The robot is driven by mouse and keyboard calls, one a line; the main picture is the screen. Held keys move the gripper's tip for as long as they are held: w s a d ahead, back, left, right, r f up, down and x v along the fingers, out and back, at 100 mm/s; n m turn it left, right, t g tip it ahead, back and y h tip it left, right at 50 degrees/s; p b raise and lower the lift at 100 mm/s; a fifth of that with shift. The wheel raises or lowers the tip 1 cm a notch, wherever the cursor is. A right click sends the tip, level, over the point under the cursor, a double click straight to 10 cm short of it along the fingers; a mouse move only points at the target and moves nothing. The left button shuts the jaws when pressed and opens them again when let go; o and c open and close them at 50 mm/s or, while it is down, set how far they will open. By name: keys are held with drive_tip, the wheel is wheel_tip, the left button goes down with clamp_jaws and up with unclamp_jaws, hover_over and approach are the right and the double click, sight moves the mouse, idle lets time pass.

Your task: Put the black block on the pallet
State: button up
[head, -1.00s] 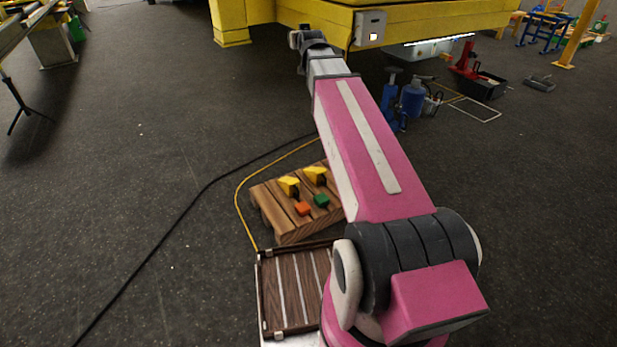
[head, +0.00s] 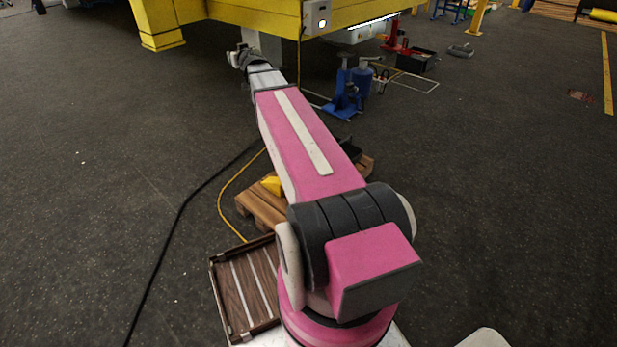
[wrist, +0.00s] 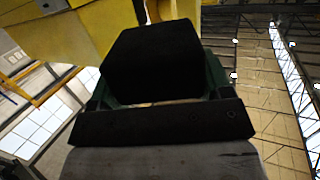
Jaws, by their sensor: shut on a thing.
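In the wrist view my gripper (wrist: 157,88) is shut on a black block (wrist: 150,58), with a dark green finger on either side of it. The block's flat dark face fills the upper middle of that view. In the head view my arm reaches away to the upper left, and its end is beside the yellow structure, well beyond the pallet; the block cannot be made out there. The wooden pallet (head: 255,207) lies on the floor, largely hidden behind my pink arm. A yellow block (head: 271,185) on it shows at the arm's left edge.
A yellow structure (head: 255,12) overhangs the far side. Blue equipment (head: 343,95) stands beyond the arm, with a black bin (head: 416,61) farther right. Black and yellow cables run along the floor left of the pallet. A slatted brown tray (head: 238,290) is in front. Floor at right is open.

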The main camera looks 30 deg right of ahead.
drive_tip(key=d+f+n+y, duration=0.2)
drive_tip(key=d+f+y, duration=0.1)
drive_tip(key=d+f, duration=1.2)
drive_tip(key=d+f+n+y, duration=0.2)
drive_tip(key=d+f, duration=0.9)
drive_tip(key=f, duration=0.9)
drive_tip(key=s+d+f, duration=0.5)
drive_tip(key=d+f, duration=0.2)
drive_tip(key=f, duration=0.2)
drive_tip(key=s+d+f+g+y, duration=0.1)
drive_tip(key=s+d+f, duration=0.45)
drive_tip(key=f, duration=0.35)
drive_tip(key=s+d+f, duration=0.5)
drive_tip(key=d+f, duration=0.2)
drive_tip(key=f, duration=0.3)
drive_tip(key=w+a+f, duration=0.4)
drive_tip(key=w+a, duration=0.1)
drive_tip(key=w+a+f, duration=0.2)
drive_tip(key=a, duration=0.1)
drive_tip(key=shift+w+a+f, duration=0.15)
drive_tip(key=shift+f, duration=0.05)
wheel_tip(320, 180, down, 4)
drive_tip(key=shift+f, duration=0.1)
